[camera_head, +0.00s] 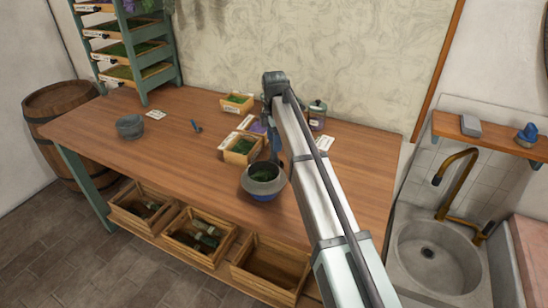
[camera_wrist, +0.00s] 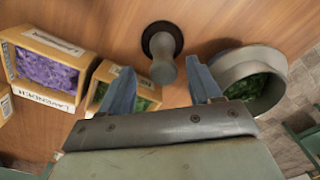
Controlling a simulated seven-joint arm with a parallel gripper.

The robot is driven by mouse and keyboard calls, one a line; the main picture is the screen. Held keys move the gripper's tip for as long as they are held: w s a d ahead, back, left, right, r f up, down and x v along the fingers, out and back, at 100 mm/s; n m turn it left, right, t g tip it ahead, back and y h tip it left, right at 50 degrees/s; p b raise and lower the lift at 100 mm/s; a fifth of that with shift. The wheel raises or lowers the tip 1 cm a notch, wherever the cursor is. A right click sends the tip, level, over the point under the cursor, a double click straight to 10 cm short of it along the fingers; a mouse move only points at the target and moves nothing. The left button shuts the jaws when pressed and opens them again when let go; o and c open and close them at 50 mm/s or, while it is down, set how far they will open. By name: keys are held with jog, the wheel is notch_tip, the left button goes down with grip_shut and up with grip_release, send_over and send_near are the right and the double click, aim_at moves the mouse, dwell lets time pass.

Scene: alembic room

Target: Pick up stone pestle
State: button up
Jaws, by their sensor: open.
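The stone pestle (camera_wrist: 163,66) shows in the wrist view, a grey handle with a rounded end toward me and a wide dark foot on the wooden table. It looks upright. My gripper (camera_wrist: 160,79) is open, its two blue-grey fingers apart, with the near end of the pestle in line with the gap between their tips. I cannot tell whether they touch it. In the head view my gripper (camera_head: 273,146) is low over the table behind the grey bowl, and my arm seems to hide the pestle.
A grey bowl with green leaves (camera_head: 263,191) stands close in front, and a green-filled box (camera_head: 242,160) lies just left. A lavender box (camera_wrist: 47,95) is nearby. A jar (camera_head: 317,117) stands behind my arm. A stone mortar (camera_head: 130,128) is far left; the table's left half is mostly clear.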

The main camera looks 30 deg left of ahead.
aim_at(274, 155)
notch_tip(274, 155, down, 5)
jog(key=shift+s+d+r, duration=0.1)
jog(key=shift+s, duration=0.05)
jog(key=shift+c, duration=0.4)
grip_shut()
dwell(0.5)
